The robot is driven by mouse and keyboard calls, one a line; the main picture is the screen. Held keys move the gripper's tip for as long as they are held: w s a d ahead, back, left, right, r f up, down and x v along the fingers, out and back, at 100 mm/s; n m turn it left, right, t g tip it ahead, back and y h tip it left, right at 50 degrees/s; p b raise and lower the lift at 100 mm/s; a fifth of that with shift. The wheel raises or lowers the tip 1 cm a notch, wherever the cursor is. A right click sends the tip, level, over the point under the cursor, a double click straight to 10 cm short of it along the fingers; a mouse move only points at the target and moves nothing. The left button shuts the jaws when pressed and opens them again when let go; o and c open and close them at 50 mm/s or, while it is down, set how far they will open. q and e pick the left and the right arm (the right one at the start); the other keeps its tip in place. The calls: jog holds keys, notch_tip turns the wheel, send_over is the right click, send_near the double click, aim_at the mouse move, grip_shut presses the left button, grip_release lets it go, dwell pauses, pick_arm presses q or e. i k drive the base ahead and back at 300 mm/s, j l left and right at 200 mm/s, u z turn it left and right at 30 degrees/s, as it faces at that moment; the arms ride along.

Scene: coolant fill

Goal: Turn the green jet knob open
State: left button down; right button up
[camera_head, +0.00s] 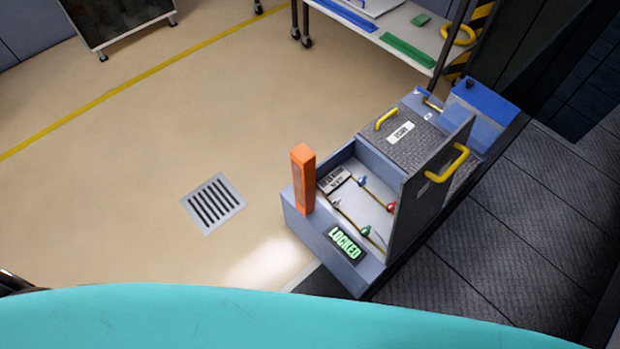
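The green jet knob (365,231) sits on a thin rod inside the open box of the grey-blue machine (330,262), near its front right. A red knob (391,206) is on the other rod, further back and right. A small blue and white piece (362,181) sits on the rod further back. The box lid (425,205) stands upright on the right side, with a yellow handle (456,163). A display reading LOCKED (345,244) is on the front. Neither gripper shows in the head view. The knob's open or closed position cannot be told.
An orange block (303,180) stands at the box's left corner. A second textured cover with a yellow handle (386,119) lies behind. A floor drain (213,203) is to the left. A wheeled table (385,30) stands behind. The floor on the left is clear.

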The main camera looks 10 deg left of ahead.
aim_at(366, 231)
jog(key=l+u, duration=0.15)
jog(key=j+z, duration=0.35)
jog(key=k+j+z, duration=0.1)
jog(key=j+z, duration=0.2)
jog(key=k+j+z, duration=0.15)
jog(key=j+z, duration=0.2)
jog(key=j, duration=0.1)
